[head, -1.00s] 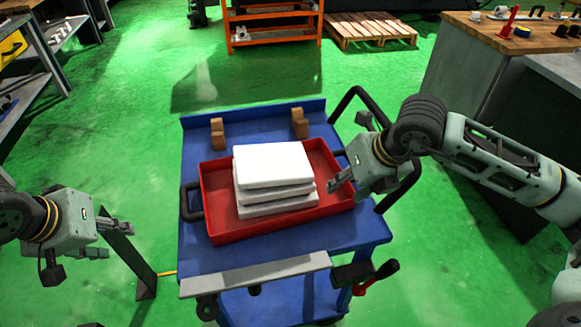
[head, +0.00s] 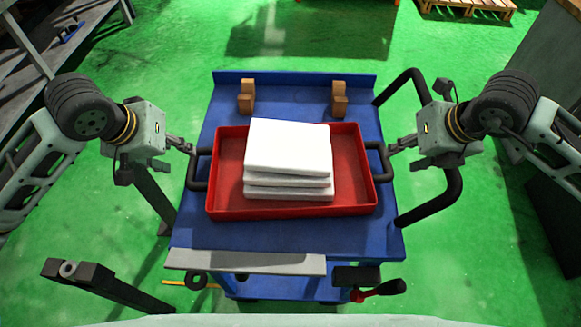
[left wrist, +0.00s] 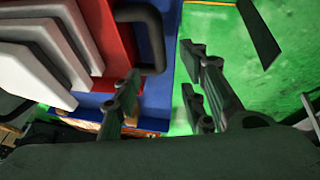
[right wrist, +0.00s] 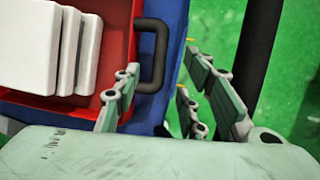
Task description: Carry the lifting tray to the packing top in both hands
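The red lifting tray (head: 352,165) sits on a blue cart top, with a black handle at each end and a stack of white slabs (head: 288,148) inside. My left gripper (head: 189,147) is at the tray's left handle (head: 197,170). My right gripper (head: 396,147) is at the right handle (head: 377,160). I cannot make out which surface is the packing top.
The blue cart (head: 300,238) has two brown blocks (head: 246,97) at its back and a black push bar (head: 440,200) on the right. A vise-like part (head: 365,280) is at its front. Shelving stands at left, a pallet (head: 468,8) at back right. Green floor is open behind.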

